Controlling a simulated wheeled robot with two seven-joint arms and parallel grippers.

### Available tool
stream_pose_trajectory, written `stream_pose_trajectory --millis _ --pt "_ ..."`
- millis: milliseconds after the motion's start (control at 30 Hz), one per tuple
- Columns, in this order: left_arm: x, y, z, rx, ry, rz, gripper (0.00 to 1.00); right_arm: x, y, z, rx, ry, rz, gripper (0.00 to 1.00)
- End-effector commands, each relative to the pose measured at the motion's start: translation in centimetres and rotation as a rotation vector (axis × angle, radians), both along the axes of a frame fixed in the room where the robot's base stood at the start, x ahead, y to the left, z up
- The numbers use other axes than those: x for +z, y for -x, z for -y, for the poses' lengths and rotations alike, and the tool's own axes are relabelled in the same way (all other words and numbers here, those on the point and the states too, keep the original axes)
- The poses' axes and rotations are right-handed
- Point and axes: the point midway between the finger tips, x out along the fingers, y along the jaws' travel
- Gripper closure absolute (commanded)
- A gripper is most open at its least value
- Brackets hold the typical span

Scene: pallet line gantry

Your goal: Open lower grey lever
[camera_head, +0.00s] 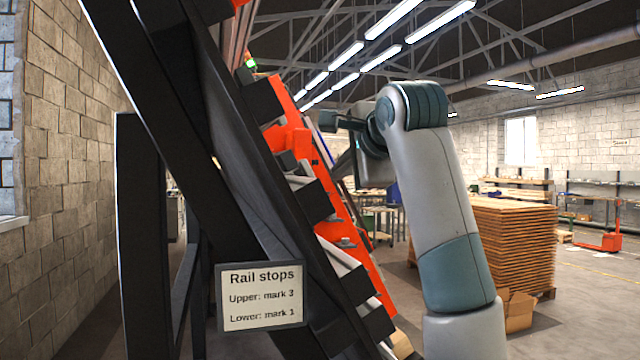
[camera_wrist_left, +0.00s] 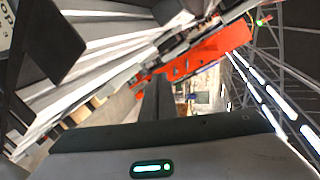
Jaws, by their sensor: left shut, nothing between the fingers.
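My left gripper (camera_head: 338,124) is at the upper middle of the head view, beside the orange part (camera_head: 352,240) of the tilted frame. Its dark fingers are together and empty. In the left wrist view the fingers (camera_wrist_left: 157,88) point away from the camera, with the orange part (camera_wrist_left: 205,57) beyond and above them. Small grey fittings (camera_head: 346,243) sit on the orange part in the head view. I cannot tell which of them is the lower grey lever, or whether it is open. My right gripper is not in view.
A sign (camera_head: 262,296) on the dark frame reads "Rail stops, Upper: mark 3, Lower: mark 1". Dark beams (camera_head: 215,180) slope across the left half. A stack of boards (camera_head: 512,245) and a cardboard box (camera_head: 519,309) stand at right. Floor near the right edge is clear.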

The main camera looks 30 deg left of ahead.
Motion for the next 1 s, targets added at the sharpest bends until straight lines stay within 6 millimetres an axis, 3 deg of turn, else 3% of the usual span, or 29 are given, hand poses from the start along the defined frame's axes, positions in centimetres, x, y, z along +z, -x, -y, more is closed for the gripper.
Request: stream_pose_trajectory --millis 367,533,1000 --pt "-0.6 -1.6 -1.8 0.0 0.002 -0.002 1.0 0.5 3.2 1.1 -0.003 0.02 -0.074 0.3" --pt "-1.3 -3.5 -4.1 0.001 0.003 -0.004 1.0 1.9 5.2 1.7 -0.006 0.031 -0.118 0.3" --pt "-2.6 -7.9 -9.2 0.0 0.002 -0.002 1.0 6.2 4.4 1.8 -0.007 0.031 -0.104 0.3"
